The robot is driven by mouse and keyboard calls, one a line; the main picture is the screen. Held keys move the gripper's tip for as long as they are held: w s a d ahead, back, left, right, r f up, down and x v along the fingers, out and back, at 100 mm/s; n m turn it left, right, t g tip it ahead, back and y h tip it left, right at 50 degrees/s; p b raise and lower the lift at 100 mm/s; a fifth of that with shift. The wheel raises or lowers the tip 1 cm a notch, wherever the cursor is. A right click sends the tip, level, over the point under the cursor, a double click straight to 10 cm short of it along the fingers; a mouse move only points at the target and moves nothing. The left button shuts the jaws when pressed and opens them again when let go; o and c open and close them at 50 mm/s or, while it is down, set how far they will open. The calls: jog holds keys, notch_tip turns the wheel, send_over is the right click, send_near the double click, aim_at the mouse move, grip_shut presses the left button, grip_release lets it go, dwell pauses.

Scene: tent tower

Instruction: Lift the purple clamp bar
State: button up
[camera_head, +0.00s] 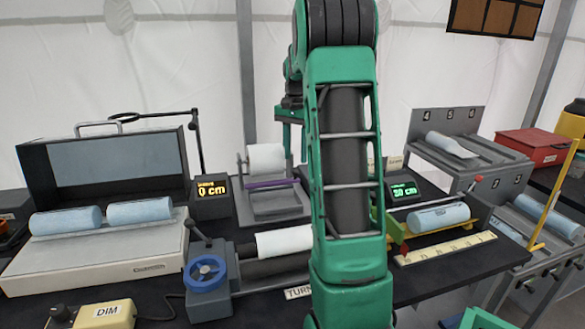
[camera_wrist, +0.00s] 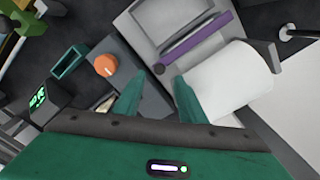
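The purple clamp bar (camera_head: 268,184) lies across a grey stand (camera_head: 272,207), just below and in front of a white paper roll (camera_head: 266,158). In the wrist view the purple clamp bar (camera_wrist: 196,42) runs diagonally at the upper middle, beside the large white roll (camera_wrist: 230,82). A small dark round knob sits near its lower left end. My gripper (camera_wrist: 155,82) is open and empty, with two green fingers apart. In that picture the fingertips appear below the bar's lower left end; I see no contact. My arm hides part of the head view.
A small display reading 0 cm (camera_head: 211,197) stands left of the stand. A blue handwheel device (camera_head: 207,272) with a white roll is in front. An orange knob (camera_wrist: 105,65) is near the left finger. A display reading 30 cm (camera_head: 404,191) stands to the right.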

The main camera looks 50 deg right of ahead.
jog(key=shift+f, duration=2.65)
jog(key=shift+c, duration=0.6)
grip_shut()
